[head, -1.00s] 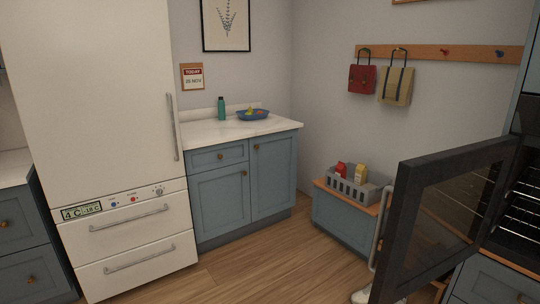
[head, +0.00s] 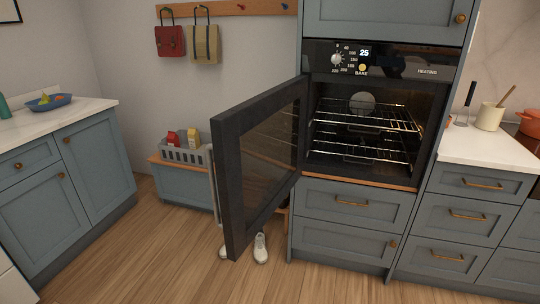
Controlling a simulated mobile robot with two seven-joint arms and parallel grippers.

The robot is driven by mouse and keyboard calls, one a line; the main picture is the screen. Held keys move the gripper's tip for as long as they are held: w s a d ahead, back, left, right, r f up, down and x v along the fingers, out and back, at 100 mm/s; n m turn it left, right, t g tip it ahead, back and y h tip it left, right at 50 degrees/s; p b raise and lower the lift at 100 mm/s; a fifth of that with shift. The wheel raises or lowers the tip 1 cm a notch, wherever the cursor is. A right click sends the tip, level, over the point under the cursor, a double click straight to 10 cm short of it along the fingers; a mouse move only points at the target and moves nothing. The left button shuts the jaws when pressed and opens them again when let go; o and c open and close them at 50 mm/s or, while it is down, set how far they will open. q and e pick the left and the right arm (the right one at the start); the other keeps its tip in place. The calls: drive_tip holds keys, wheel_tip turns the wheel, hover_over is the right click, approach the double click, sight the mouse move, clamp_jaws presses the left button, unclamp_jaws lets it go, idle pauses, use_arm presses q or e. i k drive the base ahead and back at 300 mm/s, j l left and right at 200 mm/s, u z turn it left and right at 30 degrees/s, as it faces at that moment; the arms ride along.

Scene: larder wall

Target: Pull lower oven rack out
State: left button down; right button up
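The oven (head: 380,62) is built into the blue cabinet, right of centre in the head view. Its dark door (head: 258,165) stands open, swung out to the left. The upper rack (head: 368,114) and the lower rack (head: 362,148) both sit inside the cavity, one above the other. A round pale lamp or fan-like disc (head: 362,103) shows at the back of the cavity by the upper rack. Neither of my grippers shows in the view.
Drawers (head: 351,202) lie below the oven. A counter (head: 488,149) with a utensil crock (head: 489,116) is at right. White shoes (head: 260,248) and a bench (head: 180,185) with a grey crate (head: 186,154) are behind the door. The wooden floor in front is clear.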

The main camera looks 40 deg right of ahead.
sight(358, 143)
drive_tip(key=i+z, duration=0.5)
drive_tip(key=i+j+z, duration=0.25)
drive_tip(key=z, duration=0.2)
drive_tip(key=i+j+z, duration=0.65)
drive_tip(key=j+z, duration=0.2)
drive_tip(key=z, duration=0.15)
drive_tip(key=i+j+z, duration=0.2)
drive_tip(key=j+z, duration=0.25)
drive_tip(key=j, duration=0.15)
drive_tip(key=j+z, duration=0.5)
drive_tip(key=i+l+u, duration=0.1)
drive_tip(key=l+u, duration=0.15)
drive_tip(key=u, duration=0.2)
drive_tip(key=i+l+u, duration=0.1)
drive_tip(key=l+u, duration=0.2)
drive_tip(key=u, duration=0.15)
drive_tip(key=l+u, duration=0.6)
drive_tip(key=u, duration=0.25)
